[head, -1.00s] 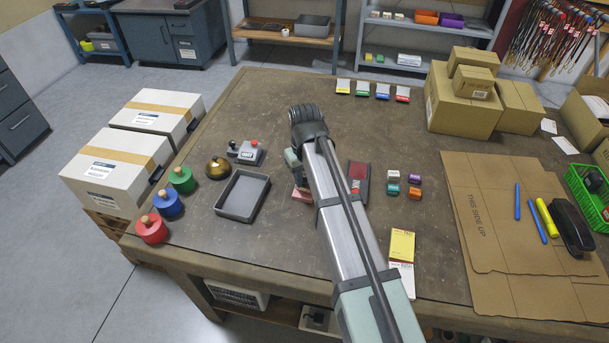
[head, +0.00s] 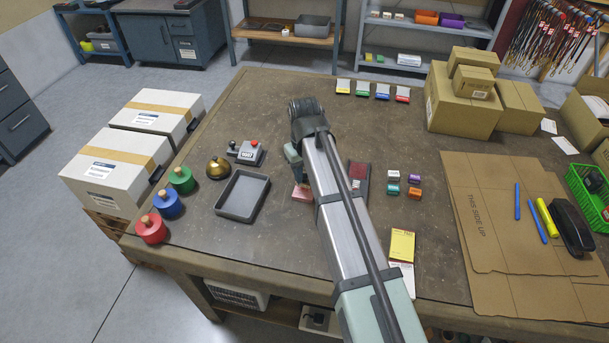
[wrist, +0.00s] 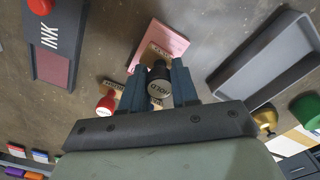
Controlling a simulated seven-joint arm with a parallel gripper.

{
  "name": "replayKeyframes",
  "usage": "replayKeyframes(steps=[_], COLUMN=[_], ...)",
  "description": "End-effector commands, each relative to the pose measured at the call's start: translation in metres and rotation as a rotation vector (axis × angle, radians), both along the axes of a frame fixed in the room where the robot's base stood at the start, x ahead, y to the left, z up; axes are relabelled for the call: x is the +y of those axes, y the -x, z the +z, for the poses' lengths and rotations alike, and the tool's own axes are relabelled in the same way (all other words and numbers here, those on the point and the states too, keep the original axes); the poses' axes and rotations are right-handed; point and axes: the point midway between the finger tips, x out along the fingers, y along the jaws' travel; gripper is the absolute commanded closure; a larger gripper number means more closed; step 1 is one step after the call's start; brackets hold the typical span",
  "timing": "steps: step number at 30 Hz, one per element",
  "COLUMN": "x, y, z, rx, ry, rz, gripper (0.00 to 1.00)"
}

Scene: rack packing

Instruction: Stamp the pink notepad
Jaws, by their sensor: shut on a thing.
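The pink notepad (wrist: 163,38) lies on the table beyond my fingertips in the wrist view. In the head view only a small part of it (head: 301,194) shows beside my arm. The ink pad (wrist: 54,66), marked INK, lies left of the notepad in the wrist view and right of my arm in the head view (head: 362,178).
A red-knobbed stamp (wrist: 105,104) stands close beside my left finger in the wrist view. A grey tray (head: 222,207), a brass bell (head: 218,168) and a grey device with a red button (head: 248,153) are left of my arm. Small coloured blocks (head: 393,189) are to its right.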

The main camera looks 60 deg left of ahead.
Motion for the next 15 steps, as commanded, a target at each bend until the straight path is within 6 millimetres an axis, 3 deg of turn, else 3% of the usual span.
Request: replayKeyframes(steps=[15], x=[0.000], y=[0.000], z=[0.034], rx=[0.000], ry=[0.000], rz=[0.000], gripper=[0.90])
